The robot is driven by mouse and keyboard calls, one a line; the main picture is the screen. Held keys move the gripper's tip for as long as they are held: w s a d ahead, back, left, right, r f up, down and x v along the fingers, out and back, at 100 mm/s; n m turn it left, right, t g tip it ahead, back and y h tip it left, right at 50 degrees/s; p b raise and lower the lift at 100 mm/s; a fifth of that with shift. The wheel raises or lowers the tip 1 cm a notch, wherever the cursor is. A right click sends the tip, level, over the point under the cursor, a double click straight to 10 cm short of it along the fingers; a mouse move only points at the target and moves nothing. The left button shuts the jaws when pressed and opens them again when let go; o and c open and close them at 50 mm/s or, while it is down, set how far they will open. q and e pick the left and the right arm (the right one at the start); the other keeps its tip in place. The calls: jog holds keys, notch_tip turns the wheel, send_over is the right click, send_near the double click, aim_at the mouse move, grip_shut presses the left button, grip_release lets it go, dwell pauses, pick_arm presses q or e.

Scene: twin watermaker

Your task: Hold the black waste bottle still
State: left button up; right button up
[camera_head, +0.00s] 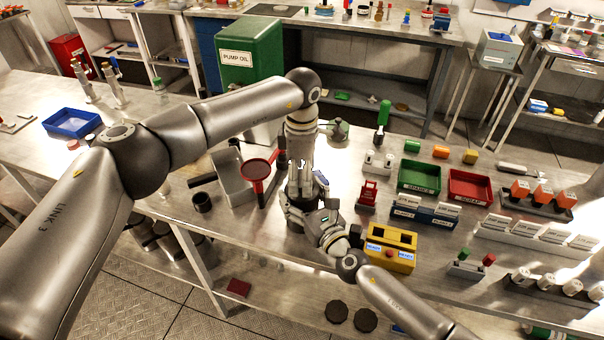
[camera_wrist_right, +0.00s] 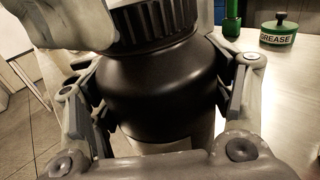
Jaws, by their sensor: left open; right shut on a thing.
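The black waste bottle (camera_wrist_right: 160,85) stands upright in the right wrist view, with a ribbed black cap (camera_wrist_right: 152,22) on top. My right gripper (camera_wrist_right: 155,75) is shut on the bottle's body, one finger on each side. My left gripper (camera_head: 303,180) is open and comes down from above at the bottle. In the right wrist view, grey parts that look like my left gripper sit around the cap; I cannot tell whether they touch it. In the head view the bottle is mostly hidden by my two grippers.
A green grease tin (camera_wrist_right: 278,34) stands behind the bottle. A red funnel-like piece (camera_head: 256,170) and a grey tray (camera_head: 232,180) lie left of the grippers. A red stand (camera_head: 368,194) and yellow box (camera_head: 391,248) are to the right. A green PUMP OIL can (camera_head: 250,50) stands behind.

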pick_arm(q)
jog(key=shift+r, duration=2.25)
jog(key=shift+c, duration=0.2)
jog(key=n, duration=0.1)
jog(key=r+n, duration=0.1)
jog(key=n, duration=0.1)
jog(key=shift+n, duration=0.3)
jog(key=n, duration=0.2)
jog(key=r+n, duration=0.1)
jog(key=n, duration=0.3)
jog(key=r+n, duration=0.1)
jog(key=n, duration=0.4)
jog(key=shift+r+n, duration=0.25)
jog(key=shift+n, duration=0.05)
jog(key=shift+f, duration=0.1)
